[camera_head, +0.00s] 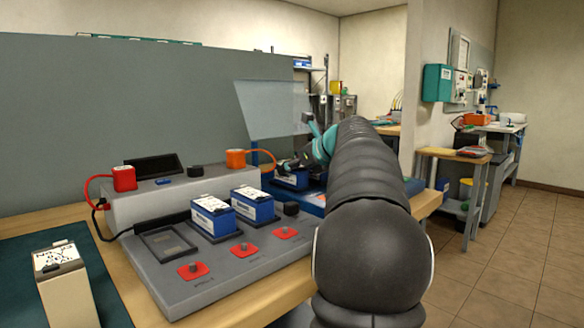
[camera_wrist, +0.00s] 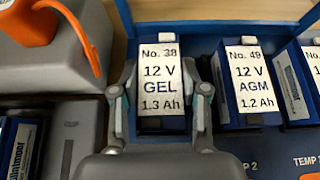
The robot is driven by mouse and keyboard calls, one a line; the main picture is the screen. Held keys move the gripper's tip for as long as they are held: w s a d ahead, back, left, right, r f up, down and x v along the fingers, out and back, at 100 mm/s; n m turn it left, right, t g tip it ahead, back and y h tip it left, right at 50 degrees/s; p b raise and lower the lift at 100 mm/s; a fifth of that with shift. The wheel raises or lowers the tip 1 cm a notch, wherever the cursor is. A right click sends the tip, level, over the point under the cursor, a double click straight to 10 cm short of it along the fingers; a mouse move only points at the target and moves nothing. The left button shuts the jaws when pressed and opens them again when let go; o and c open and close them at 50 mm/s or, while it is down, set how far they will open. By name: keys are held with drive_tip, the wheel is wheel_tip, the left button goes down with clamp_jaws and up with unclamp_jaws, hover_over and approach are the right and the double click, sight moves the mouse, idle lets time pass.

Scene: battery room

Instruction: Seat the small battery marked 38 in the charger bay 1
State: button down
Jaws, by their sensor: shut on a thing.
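My gripper (camera_wrist: 161,95) is shut on the battery marked No. 38 (camera_wrist: 160,123), one finger on each side of its white label, which reads 12 V GEL 1.3 Ah. In the head view my gripper (camera_head: 296,164) is beyond the charger, over a blue battery (camera_head: 292,181) at the blue tray (camera_head: 312,204). The label of No. 38 looks larger than its neighbour's; I cannot tell whether its bottom is clear of the tray. The grey charger (camera_head: 205,283) has an empty bay (camera_head: 167,243) at left and two bays filled with blue batteries (camera_head: 213,217) (camera_head: 254,206). Bay numbers are not legible.
Battery No. 49 (camera_wrist: 247,83) stands close to the right of No. 38, with another battery beyond it. An orange clamp (camera_head: 236,159) and a red one (camera_head: 124,178) with cables sit on the charger's back. A pale battery (camera_head: 66,290) stands at front left.

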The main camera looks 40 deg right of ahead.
drive_tip(key=shift+f, duration=0.25)
drive_tip(key=c, duration=0.9)
unclamp_jaws()
drive_tip(key=shift+o, duration=0.2)
drive_tip(key=shift+f, duration=0.15)
drive_tip(key=shift+p+v, duration=0.9)
drive_tip(key=shift+v, duration=4.6)
drive_tip(key=shift+d, duration=0.1)
drive_tip(key=shift+s, duration=0.1)
